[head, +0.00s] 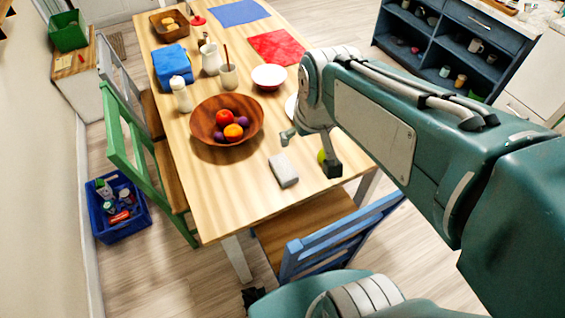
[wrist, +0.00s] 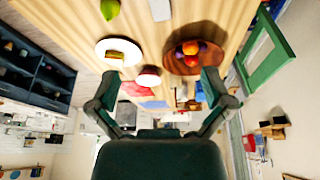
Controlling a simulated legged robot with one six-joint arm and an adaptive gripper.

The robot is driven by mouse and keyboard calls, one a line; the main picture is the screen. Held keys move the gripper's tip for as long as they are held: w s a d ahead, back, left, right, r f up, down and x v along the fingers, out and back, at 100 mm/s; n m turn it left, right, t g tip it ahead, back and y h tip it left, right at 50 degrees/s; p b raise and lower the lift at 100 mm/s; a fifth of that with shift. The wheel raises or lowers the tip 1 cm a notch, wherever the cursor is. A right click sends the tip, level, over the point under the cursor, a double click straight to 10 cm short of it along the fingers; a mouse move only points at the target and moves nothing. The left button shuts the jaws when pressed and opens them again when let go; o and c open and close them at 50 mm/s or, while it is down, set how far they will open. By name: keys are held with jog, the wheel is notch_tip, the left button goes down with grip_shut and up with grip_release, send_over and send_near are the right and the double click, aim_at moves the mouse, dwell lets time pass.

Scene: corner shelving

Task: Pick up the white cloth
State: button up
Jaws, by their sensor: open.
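The white cloth (head: 284,170) looks like a small pale folded block. It lies on the near part of the wooden table (head: 240,188), in front of the fruit bowl. In the wrist view the cloth (wrist: 160,9) shows at the top edge, partly cut off. My gripper (head: 310,153) is above the table, just right of the cloth in the head view. In the wrist view my gripper (wrist: 159,77) has its two fingers spread wide with nothing between them. The cloth is apart from the fingers.
A brown bowl of fruit (head: 207,133) stands behind the cloth. A green fruit (wrist: 110,9) and a plate with a yellowish item (wrist: 103,51) are nearby. A blue chair (head: 345,235) stands at the table's near edge. Bare tabletop surrounds the cloth.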

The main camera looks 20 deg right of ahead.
jog(key=w+f+g, duration=0.2)
jog(key=w+f, duration=0.6)
jog(key=w, duration=0.2)
jog(key=n+g, duration=0.2)
send_over(282, 165)
notch_tip(282, 165, down, 11)
jog(key=shift+w+a+f, duration=0.1)
jog(key=shift+w+f, duration=0.1)
jog(key=shift+f, duration=0.55)
notch_tip(282, 165, down, 11)
jog(key=shift+s+r, duration=0.15)
jog(key=shift+r, duration=0.05)
